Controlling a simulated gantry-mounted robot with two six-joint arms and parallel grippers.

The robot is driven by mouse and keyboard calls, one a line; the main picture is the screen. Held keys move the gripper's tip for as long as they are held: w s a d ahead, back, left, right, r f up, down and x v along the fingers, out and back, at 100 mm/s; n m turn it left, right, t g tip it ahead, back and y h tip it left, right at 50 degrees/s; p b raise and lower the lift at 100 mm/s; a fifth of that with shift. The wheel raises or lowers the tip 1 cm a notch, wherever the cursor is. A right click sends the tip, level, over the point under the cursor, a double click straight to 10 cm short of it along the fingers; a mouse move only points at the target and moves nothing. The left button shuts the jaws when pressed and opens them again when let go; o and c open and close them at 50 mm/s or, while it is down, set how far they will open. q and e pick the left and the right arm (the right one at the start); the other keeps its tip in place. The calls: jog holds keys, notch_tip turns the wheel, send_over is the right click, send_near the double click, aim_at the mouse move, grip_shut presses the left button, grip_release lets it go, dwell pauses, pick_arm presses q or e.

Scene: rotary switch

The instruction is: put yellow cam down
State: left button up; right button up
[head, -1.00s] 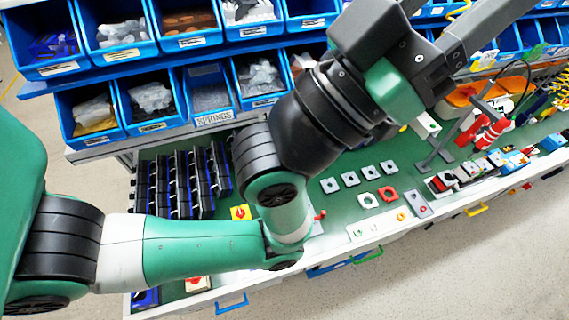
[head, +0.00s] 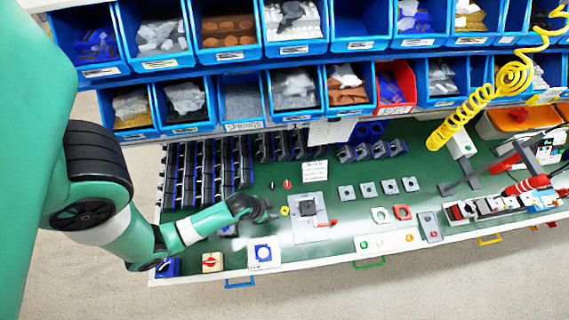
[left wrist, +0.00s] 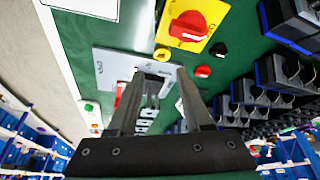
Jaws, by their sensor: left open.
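The yellow cam (head: 285,210) is a small yellow piece on the green bench, just left of the grey fixture plate (head: 295,232). The left wrist view shows the cam (left wrist: 162,54) just beyond my fingertips, at the edge of the grey plate (left wrist: 102,62). My left gripper (head: 268,213) is low over the bench beside the cam. In the left wrist view its two fingers (left wrist: 160,76) are spread with nothing held between them. A dark square block (head: 307,207) sits on the fixture plate, which has a red handle. My right gripper is out of view.
Small black (head: 272,186) and red (head: 287,184) pieces lie behind. Dark racks (head: 205,170) stand left, and blue bins (head: 295,92) line the back. Several grey square plates (head: 368,189) lie right.

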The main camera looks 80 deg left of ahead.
pick_arm(q)
jog(key=b, duration=0.4)
send_near(286, 211)
jog(key=shift+f, duration=0.5)
jog(key=shift+b+x, duration=0.9)
jog(key=shift+x, duration=1.85)
jog(key=shift+a+r, duration=0.1)
grip_shut()
